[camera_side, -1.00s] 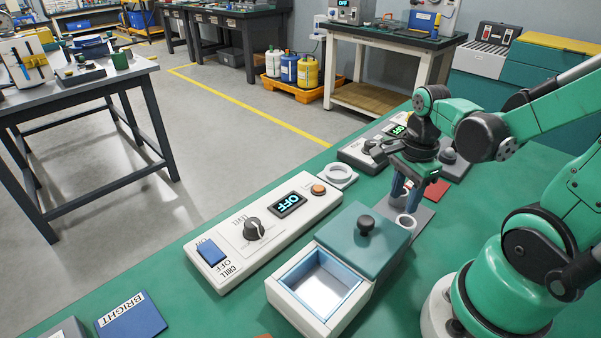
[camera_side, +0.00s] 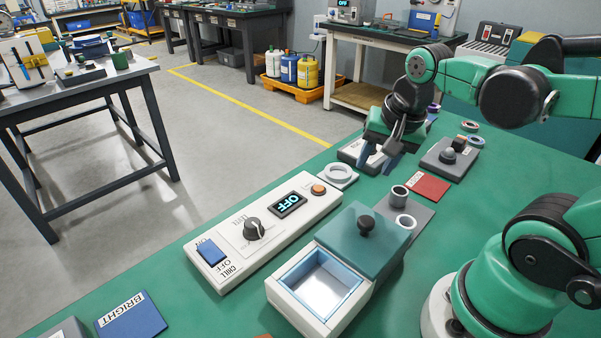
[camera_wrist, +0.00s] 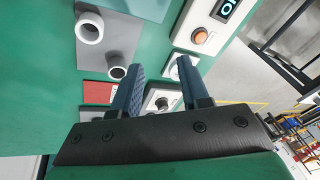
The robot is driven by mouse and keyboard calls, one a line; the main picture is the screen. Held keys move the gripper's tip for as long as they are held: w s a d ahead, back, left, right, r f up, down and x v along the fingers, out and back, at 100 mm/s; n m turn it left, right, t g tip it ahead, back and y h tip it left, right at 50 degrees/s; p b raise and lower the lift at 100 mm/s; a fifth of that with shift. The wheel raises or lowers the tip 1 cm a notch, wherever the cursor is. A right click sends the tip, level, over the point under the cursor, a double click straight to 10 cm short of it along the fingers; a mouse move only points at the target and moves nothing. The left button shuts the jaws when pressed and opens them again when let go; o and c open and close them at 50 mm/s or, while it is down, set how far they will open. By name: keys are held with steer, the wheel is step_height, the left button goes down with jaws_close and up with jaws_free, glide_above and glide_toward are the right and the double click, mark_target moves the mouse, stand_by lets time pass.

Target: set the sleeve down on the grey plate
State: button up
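The grey plate (camera_side: 424,213) lies on the green bench; the wrist view shows it too (camera_wrist: 119,32). The nearer one is a white sleeve (camera_side: 404,223), larger in the wrist view (camera_wrist: 90,28). My gripper (camera_side: 377,167) is up and beyond the plate, to the left of the grey sleeve. In the wrist view its blue fingers (camera_wrist: 160,66) are apart with nothing held between them.
A red card (camera_side: 430,187) lies behind the plate. A teal-lidded box (camera_side: 362,245) stands in front, beside the white chill control box (camera_side: 232,255). A white ring (camera_side: 338,177) and a knobbed grey box (camera_side: 450,157) are nearby. My gripper partly hides another control box (camera_side: 352,152).

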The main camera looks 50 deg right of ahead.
steer(key=w+a+r+n+t, duration=0.1)
steer(key=w+a+n+t, duration=0.2)
steer(key=a+n, duration=0.3)
steer(key=n+t, duration=0.1)
steer(key=n, duration=0.4)
steer(key=shift+w+n+y, duration=0.15)
steer(key=shift+n+y, duration=0.15)
steer(key=shift+y, duration=0.1)
